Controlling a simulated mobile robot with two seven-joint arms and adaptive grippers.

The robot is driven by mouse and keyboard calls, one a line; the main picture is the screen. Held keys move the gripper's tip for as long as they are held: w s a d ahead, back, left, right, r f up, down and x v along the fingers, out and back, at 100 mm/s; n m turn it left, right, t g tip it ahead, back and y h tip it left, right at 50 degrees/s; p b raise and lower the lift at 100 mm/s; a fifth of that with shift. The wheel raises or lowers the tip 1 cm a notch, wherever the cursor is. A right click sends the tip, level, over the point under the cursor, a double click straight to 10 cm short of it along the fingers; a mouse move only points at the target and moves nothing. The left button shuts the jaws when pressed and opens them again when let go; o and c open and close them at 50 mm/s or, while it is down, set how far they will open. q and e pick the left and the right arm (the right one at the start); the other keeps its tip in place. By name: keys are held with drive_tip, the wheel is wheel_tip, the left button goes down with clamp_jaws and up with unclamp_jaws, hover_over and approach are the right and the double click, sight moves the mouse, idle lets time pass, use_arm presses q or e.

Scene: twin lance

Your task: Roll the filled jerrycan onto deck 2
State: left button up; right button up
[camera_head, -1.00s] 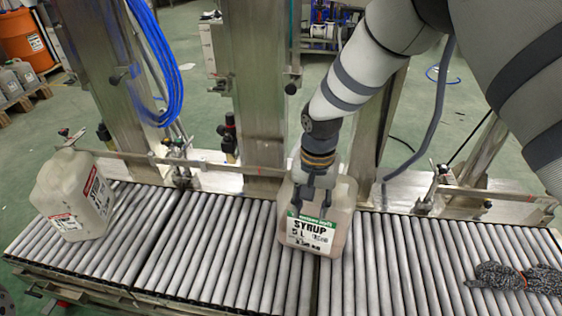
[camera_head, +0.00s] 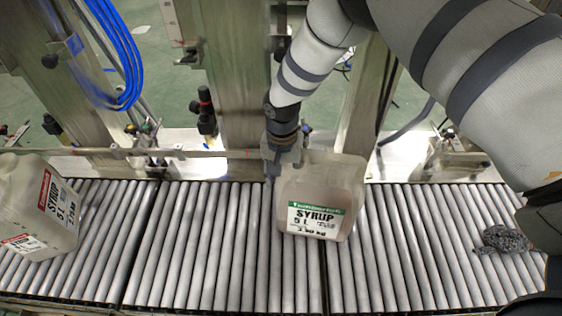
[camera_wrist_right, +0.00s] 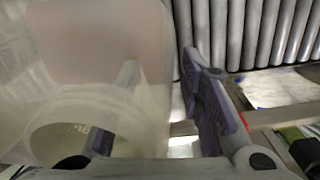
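A translucent jerrycan with a green-topped SYRUP 5 L label (camera_head: 320,195) stands on the rollers at mid-picture. Pinkish-beige contents show through its wall. A second jerrycan with a red-topped label (camera_head: 35,205) stands at the left edge, partly cut off. My right gripper (camera_head: 278,160) is at the upper left corner of the middle jerrycan. In the right wrist view, the jerrycan (camera_wrist_right: 95,45) fills the left side. A purple finger pad of the right gripper (camera_wrist_right: 155,130) stands apart at its right, so the gripper looks open. My left gripper is out of view.
The roller conveyor (camera_head: 205,240) runs across the picture, split into sections by dark gaps. Metal posts (camera_head: 232,80) and a rail stand behind it. A dark knitted glove (camera_head: 503,240) lies on the rollers at right. Rollers between the two jerrycans are clear.

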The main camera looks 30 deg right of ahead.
drive_tip(key=shift+f, duration=0.4)
drive_tip(key=shift+w, duration=0.1)
clamp_jaws()
drive_tip(key=shift+r, duration=0.1)
drive_tip(key=shift+w, duration=0.1)
